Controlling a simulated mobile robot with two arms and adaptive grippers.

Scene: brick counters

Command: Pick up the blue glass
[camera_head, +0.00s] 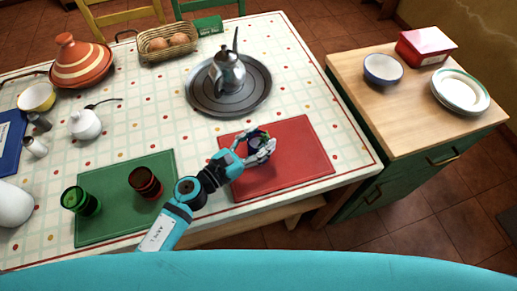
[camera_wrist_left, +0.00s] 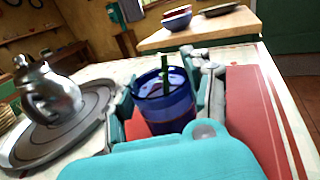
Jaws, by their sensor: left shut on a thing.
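The blue glass (camera_wrist_left: 166,106) stands upright between the fingers of my left gripper (camera_wrist_left: 165,95) in the left wrist view, with a green stem-like thing in it. In the head view my left gripper (camera_head: 259,147) is shut on the blue glass (camera_head: 256,142), over the red mat (camera_head: 305,160). The fingers hide much of the glass there. I cannot tell whether its base touches the mat. My right gripper is not in view.
A green mat (camera_head: 120,215) on the left holds a green glass (camera_head: 80,201) and a dark red glass (camera_head: 145,182). A round tray (camera_head: 205,105) with a metal teapot (camera_head: 227,72) lies behind the red mat. A wooden-topped counter (camera_head: 400,125) stands at the right.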

